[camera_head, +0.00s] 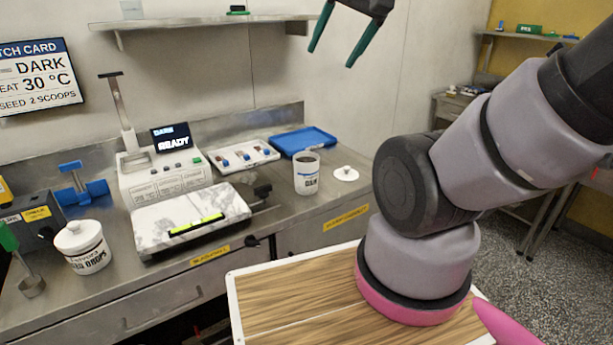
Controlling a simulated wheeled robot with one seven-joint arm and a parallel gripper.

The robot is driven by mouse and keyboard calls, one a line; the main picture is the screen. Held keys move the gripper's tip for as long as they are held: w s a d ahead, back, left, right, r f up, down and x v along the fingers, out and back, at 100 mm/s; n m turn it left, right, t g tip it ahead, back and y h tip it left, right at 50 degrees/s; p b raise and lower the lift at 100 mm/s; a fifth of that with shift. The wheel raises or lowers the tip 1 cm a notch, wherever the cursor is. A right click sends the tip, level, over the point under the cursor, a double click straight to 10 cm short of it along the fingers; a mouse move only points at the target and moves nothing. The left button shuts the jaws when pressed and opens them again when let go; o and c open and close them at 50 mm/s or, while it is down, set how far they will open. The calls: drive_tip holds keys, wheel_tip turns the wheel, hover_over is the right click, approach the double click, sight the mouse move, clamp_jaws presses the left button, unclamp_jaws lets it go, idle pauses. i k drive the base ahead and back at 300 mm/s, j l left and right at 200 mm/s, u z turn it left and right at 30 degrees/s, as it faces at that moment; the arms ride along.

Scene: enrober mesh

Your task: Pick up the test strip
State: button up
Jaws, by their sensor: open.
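A thin yellow-green strip (197,225) with dark parts lies along the front part of a white marble-patterned slab (188,209). It looks like the test strip, though its print is too small to read. My gripper (331,58) is at the top of the head view, with its two green fingers apart and nothing between them. It is high above the counter, up and to the right of the strip and well apart from it.
A lidded white jar (82,247) stands left, an open white pot (306,172) right. A white tray (232,168) of small coloured pieces and a blue tray (303,139) lie behind. A shelf (200,22) hangs above.

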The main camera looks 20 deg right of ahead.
sight(246, 158)
drive_tip(key=i+l+u, duration=0.1)
drive_tip(key=l+u, duration=0.25)
drive_tip(key=i+l+u, duration=0.1)
drive_tip(key=u, duration=0.25)
drive_tip(key=l+u, duration=0.35)
